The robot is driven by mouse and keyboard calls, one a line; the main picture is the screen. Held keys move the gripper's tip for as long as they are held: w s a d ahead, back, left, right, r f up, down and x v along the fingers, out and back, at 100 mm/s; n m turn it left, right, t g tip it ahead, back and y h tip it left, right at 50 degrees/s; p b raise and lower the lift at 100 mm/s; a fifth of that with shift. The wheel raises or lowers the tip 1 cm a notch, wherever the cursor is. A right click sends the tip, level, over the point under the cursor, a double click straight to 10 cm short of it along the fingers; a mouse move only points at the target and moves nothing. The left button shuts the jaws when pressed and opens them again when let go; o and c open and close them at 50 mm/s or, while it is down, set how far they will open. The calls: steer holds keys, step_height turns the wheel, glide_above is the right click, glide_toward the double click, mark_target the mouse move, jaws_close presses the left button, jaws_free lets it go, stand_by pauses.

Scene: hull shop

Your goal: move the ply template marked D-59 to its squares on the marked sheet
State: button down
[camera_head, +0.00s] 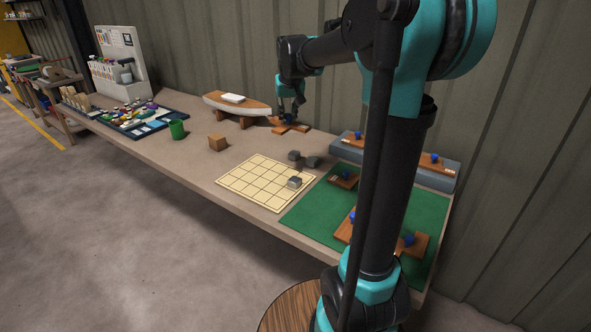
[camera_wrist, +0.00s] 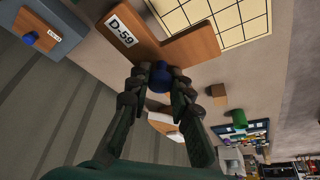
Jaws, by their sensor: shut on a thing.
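The ply template marked D-59 (camera_wrist: 143,47) is a flat brown angled piece with a white label and a blue knob (camera_wrist: 160,78). My gripper (camera_wrist: 160,84) is shut on that knob. In the head view my gripper (camera_head: 289,112) and the template (camera_head: 281,129) are at the back of the bench, beside the boat model; I cannot tell how high the template is. The sheet also shows in the wrist view (camera_wrist: 235,15), beyond the template.
Two more grey blocks (camera_head: 311,162) lie just behind the sheet. A green mat (camera_head: 312,215) with other knobbed templates is at right, a grey raised shelf (camera_head: 345,152) behind it.

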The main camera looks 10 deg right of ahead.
steer(key=shift+w+d+f, duration=0.1)
steer(key=shift+f, duration=0.2)
step_height(320, 180, down, 19)
steer(key=shift+f, duration=0.1)
stand_by(0.4)
steer(key=c, duration=1.4)
jaws_free()
steer(key=shift+f, duration=0.1)
steer(key=shift+o, duration=0.2)
steer(key=v, duration=1.2)
